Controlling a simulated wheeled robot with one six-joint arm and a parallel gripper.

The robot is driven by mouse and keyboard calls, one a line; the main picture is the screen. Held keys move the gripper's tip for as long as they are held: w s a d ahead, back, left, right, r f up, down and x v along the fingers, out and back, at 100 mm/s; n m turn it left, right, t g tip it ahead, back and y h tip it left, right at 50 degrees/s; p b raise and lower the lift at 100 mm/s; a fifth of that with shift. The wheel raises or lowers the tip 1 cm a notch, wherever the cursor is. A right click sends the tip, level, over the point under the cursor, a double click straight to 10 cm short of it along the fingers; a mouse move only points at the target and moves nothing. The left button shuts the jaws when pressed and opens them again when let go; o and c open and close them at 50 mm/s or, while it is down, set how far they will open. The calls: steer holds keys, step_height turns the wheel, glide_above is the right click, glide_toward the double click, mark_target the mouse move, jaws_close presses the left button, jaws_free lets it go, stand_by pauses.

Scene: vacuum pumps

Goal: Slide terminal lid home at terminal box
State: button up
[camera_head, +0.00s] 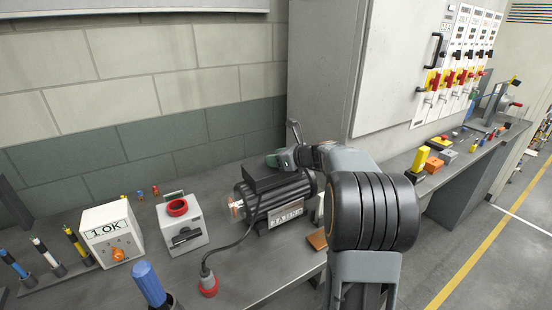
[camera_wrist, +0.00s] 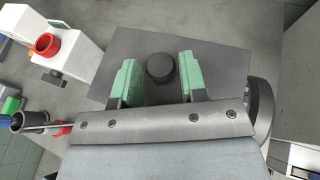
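The motor (camera_head: 280,205) lies on the bench in the head view, with the dark terminal box (camera_head: 262,181) on its top. My gripper (camera_head: 287,158) shows its green pads just behind and above the motor, partly hidden by my own arm. In the wrist view a flat dark plate, seemingly the terminal lid (camera_wrist: 215,60), carries a round black knob (camera_wrist: 160,68). My gripper (camera_wrist: 156,82) is open there, with one green pad on each side of the knob and a small gap at each side. How the lid sits relative to the box is hidden.
A grey box with a red ring (camera_head: 183,225) and a white box with an orange knob (camera_head: 112,235) stand left of the motor. A cable runs to a red plug (camera_head: 208,285) at the front. The cabinet (camera_head: 365,70) rises behind my arm.

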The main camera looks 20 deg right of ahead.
steer(key=o, duration=0.4)
steer(key=shift+c, duration=0.2)
steer(key=b+v, duration=0.1)
steer(key=v, duration=1.3)
steer(key=shift+f, duration=0.1)
stand_by(0.3)
